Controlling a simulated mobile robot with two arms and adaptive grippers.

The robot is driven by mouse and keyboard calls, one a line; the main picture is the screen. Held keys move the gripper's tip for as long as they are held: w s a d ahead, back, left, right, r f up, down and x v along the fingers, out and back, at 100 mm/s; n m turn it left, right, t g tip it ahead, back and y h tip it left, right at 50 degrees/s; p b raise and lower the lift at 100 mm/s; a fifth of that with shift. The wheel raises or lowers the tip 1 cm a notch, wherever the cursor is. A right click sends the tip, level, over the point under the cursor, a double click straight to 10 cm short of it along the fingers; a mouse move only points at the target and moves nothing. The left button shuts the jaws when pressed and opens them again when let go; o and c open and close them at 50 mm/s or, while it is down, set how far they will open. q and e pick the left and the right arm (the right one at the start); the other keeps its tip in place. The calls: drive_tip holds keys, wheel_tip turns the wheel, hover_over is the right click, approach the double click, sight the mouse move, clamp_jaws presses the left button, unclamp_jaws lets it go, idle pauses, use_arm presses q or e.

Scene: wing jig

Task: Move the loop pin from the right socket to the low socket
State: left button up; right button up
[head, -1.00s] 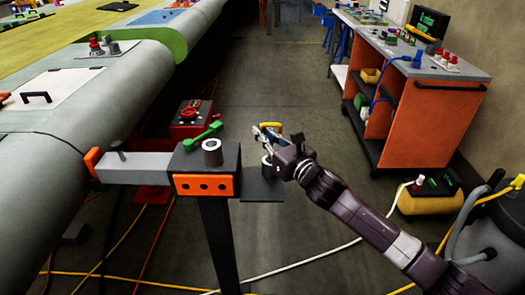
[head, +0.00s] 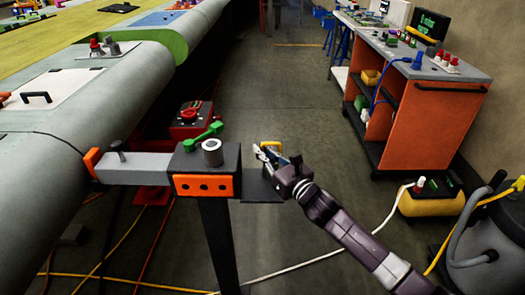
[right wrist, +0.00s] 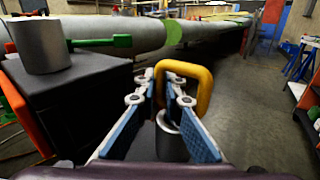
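The yellow loop pin (head: 270,147) is at my right gripper (head: 273,156). In the head view my arm hides this socket. I cannot tell whether the pin's shaft is inside it. Another grey socket (head: 212,153) stands on the dark block and looks empty. My left gripper is not in view.
The dark block with an orange front (head: 204,186) and a green lever (head: 205,135) stands close left of my right gripper. A grey bar (head: 138,167) joins it to the wing side. An orange cart (head: 430,120) is at the right. Cables lie on the floor.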

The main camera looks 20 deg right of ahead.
drive_tip(key=o, duration=0.5)
drive_tip(key=shift+r, duration=0.25)
drive_tip(key=shift+s+p, duration=0.2)
drive_tip(key=shift+p, duration=0.1)
drive_tip(key=b+v, duration=0.1)
drive_tip(key=v, duration=0.9)
drive_tip(key=shift+s+d+b, duration=0.1)
drive_tip(key=shift+s+b, duration=0.2)
drive_tip(key=shift+b, duration=0.05)
drive_tip(key=shift+s+d+r, duration=0.15)
drive_tip(key=shift+s+d, duration=0.05)
drive_tip(key=shift+s, duration=0.3)
